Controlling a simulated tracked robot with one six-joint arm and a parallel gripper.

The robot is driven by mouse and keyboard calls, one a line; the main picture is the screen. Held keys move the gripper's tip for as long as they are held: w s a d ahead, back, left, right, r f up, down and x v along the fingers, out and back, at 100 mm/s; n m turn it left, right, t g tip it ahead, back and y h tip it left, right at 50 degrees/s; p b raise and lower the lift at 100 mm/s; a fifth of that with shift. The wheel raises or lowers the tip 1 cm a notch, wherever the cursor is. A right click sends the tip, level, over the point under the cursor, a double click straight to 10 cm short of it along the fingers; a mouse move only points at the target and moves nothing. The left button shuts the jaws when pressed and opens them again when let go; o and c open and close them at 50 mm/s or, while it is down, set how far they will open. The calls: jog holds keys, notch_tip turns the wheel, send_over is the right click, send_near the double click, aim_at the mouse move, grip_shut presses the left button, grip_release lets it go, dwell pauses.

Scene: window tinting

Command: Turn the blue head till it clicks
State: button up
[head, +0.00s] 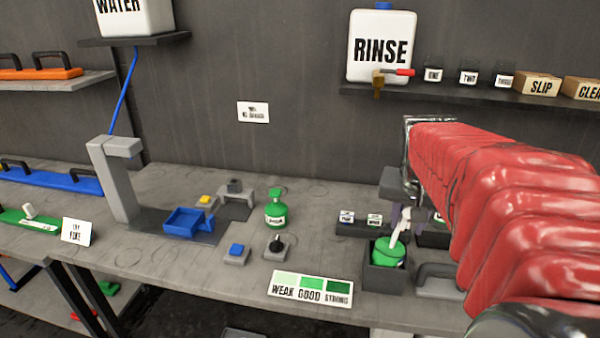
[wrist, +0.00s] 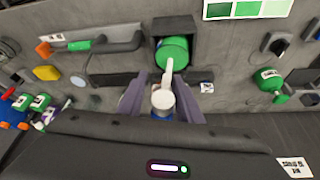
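A green bottle (head: 388,254) with a white spray head (head: 399,230) stands in a dark open box (head: 385,281). In the wrist view the green body (wrist: 172,51) sits in the box and the white head (wrist: 163,99) points towards the camera. A small patch of blue (wrist: 161,115) shows just below the white head, partly hidden by my gripper's body. My gripper (wrist: 161,90) is open, with one grey-purple finger on each side of the head. A narrow gap shows on the left; contact on the right is unclear. In the head view my gripper (head: 400,213) is above the box.
A grey handle (head: 438,278) stands right of the box, and small labelled blocks (head: 360,218) sit behind it. A WEAK-GOOD-STRONG card (head: 311,288) lies front left. A green bottle (head: 275,212), a blue button (head: 236,249) and a blue tray (head: 185,222) are further left.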

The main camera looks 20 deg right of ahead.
jog(key=o, duration=0.4)
jog(key=shift+f, duration=0.4)
jog(key=shift+o, duration=0.2)
jog(key=v, duration=1.4)
jog(key=shift+r, duration=0.25)
jog(key=shift+w, duration=0.1)
jog(key=s+a+f+n+t+y, duration=0.1)
jog(key=a+f+n, duration=0.3)
jog(key=a+f, duration=0.4)
jog(key=s+a+f+n+t+y, duration=0.1)
jog(key=a+f+n, duration=0.4)
jog(key=a, duration=1)
notch_tip(320, 180, down, 3)
jog(key=shift+s+a+r+n+t+y, duration=0.1)
jog(key=shift+s+a+n+t+y, duration=0.25)
jog(key=shift+s+y, duration=0.55)
